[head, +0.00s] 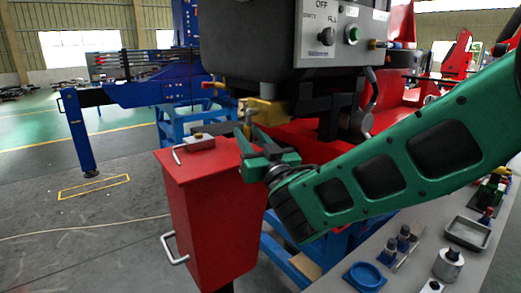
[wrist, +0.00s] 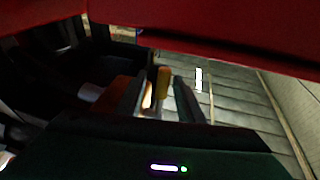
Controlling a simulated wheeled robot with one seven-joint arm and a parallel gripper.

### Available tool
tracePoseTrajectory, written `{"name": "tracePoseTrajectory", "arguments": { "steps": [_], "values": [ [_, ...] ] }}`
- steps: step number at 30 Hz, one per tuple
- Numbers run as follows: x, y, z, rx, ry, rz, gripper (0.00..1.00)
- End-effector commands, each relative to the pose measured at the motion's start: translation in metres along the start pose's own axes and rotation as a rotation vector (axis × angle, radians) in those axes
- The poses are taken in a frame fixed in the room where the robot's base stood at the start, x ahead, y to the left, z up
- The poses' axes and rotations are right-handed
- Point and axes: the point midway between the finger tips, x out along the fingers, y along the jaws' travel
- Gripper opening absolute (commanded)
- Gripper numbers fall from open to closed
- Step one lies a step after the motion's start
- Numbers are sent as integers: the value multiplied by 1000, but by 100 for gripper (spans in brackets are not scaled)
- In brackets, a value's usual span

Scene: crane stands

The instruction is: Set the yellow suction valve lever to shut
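The yellow suction valve lever (head: 262,109) is under the dark control box in the head view, above the red cabinet. In the wrist view a yellow piece, likely the lever (wrist: 163,79), shows between the fingertips. My gripper (head: 246,138) is just below the lever, fingers pointing up toward it. In the wrist view my gripper (wrist: 162,98) has its two fingers apart, one on each side of the yellow piece. It looks open, with no clear grip on the lever. The wrist view is dark, so any contact cannot be told.
A dark control box (head: 280,40) with a knob panel (head: 338,40) hangs close above my gripper. A red cabinet (head: 208,210) with metal handles stands just below. A bench (head: 400,265) with a blue dish (head: 366,276) and small parts is at right. Open floor lies left.

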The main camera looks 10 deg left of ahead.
Motion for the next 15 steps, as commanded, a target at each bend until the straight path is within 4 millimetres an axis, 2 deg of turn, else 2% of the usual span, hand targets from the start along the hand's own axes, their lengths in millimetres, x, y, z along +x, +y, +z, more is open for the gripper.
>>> {"name": "tracePoseTrajectory", "arguments": {
  "steps": [9,15],
  "values": [
    [-44,1,0,-2,-2,-3,34],
    [-62,2,1,-2,-3,1,34]
  ]
}}
